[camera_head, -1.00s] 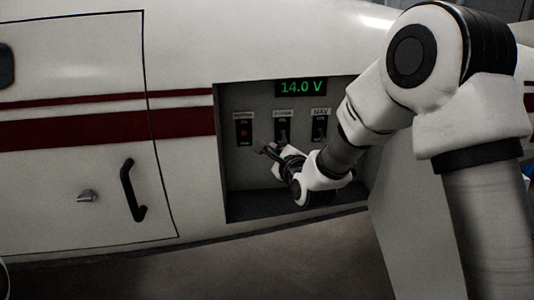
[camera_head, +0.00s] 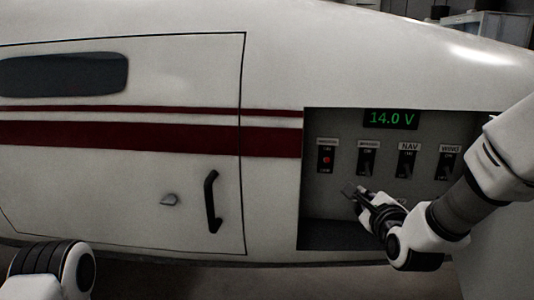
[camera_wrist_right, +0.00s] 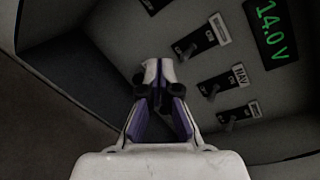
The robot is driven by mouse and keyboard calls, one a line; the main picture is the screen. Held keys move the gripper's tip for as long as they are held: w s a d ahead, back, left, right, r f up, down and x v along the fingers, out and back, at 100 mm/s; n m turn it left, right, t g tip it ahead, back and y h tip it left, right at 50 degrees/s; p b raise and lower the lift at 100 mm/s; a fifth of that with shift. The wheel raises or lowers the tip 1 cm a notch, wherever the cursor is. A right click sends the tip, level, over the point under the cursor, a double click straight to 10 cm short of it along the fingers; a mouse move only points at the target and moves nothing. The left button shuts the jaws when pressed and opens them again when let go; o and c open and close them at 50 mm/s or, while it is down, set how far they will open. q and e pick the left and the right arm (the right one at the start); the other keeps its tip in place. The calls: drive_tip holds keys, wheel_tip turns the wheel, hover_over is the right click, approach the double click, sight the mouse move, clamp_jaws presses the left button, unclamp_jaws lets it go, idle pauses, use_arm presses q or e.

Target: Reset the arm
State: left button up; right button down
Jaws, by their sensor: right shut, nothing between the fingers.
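My right arm comes in from the right in the head view. Its gripper (camera_head: 352,190) is in front of the recessed switch panel (camera_head: 330,205), below the two left switches, and looks clear of them. In the right wrist view the gripper (camera_wrist_right: 158,66) has its fingertips together with nothing between them. A white and black link of my left arm (camera_head: 52,272) shows at the lower left of the head view; the left gripper is out of view.
The panel has a red-lit switch (camera_head: 326,158), further toggles such as the NAV switch (camera_head: 406,163) and WING switch (camera_head: 449,165), and a green 14.0 V display (camera_head: 390,118). Left is a door with a black handle (camera_head: 212,202). Panel walls edge the recess.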

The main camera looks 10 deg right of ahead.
drive_tip(key=s+a+f+n+g, duration=0.1)
drive_tip(key=s+f+g, duration=0.25)
drive_tip(key=f, duration=0.75)
drive_tip(key=s+f+n+g, duration=0.15)
drive_tip(key=s+f, duration=0.25)
drive_tip(key=f, duration=0.7)
drive_tip(key=s+a+f+n+g, duration=0.1)
drive_tip(key=s+f+g, duration=0.25)
drive_tip(key=f, duration=0.75)
drive_tip(key=s+f+n+g, duration=0.4)
drive_tip(key=s+f+n, duration=0.2)
drive_tip(key=s+n, duration=0.5)
drive_tip(key=s+a+f+n+g+y, duration=0.1)
drive_tip(key=s+f+n+g, duration=0.2)
drive_tip(key=s+f+n, duration=0.3)
drive_tip(key=s+n, duration=0.5)
drive_tip(key=s, duration=0.2)
drive_tip(key=shift+a+f+g+y, duration=0.2)
drive_tip(key=shift+f+g+y, duration=0.05)
drive_tip(key=shift+g+y, duration=0.1)
drive_tip(key=shift+s, duration=0.1)
